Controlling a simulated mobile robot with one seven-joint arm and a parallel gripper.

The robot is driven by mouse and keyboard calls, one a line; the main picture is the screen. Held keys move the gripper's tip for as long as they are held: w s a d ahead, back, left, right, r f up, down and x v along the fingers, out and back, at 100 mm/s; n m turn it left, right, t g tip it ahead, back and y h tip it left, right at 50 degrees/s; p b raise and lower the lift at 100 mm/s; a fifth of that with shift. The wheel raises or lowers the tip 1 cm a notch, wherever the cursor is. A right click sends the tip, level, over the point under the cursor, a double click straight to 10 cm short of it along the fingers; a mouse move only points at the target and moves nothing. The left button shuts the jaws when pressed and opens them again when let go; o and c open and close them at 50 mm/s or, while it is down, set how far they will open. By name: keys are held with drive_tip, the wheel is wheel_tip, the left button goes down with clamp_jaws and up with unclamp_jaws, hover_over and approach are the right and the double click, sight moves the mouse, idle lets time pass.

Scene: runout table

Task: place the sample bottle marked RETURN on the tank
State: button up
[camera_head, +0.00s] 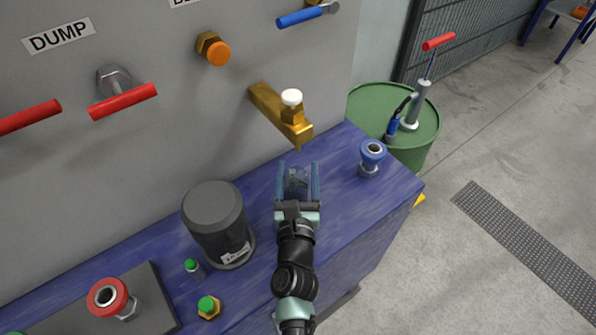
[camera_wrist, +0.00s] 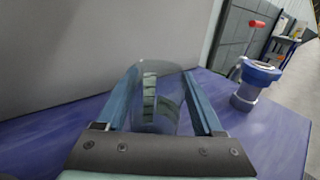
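My gripper (camera_head: 298,170) is above the blue tabletop, just below and in front of the brass spout. Its two fingers stand apart on either side of a clear glass container (camera_wrist: 161,100), with no plain gap beside the glass. The container has a dark band and greenish patches; no word RETURN can be read on it. A dark grey cylinder (camera_head: 213,215) with a small white label (camera_head: 236,254) stands left of my gripper; its lettering is too small to read. No thing is visibly marked as the tank.
The blue tabletop (camera_head: 335,195) also holds a blue-topped fitting (camera_head: 372,158), a red-topped one (camera_head: 107,298) and two green-capped pieces. The brass spout (camera_head: 285,115) juts from the grey wall (camera_head: 190,130) above my gripper. A green drum (camera_head: 420,145) stands beyond the table's far end.

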drive_tip(key=shift+o, duration=1.4)
drive_tip(key=s+b, duration=0.1)
drive_tip(key=s, duration=1)
drive_tip(key=shift+s+a, duration=0.15)
drive_tip(key=shift+s, duration=0.85)
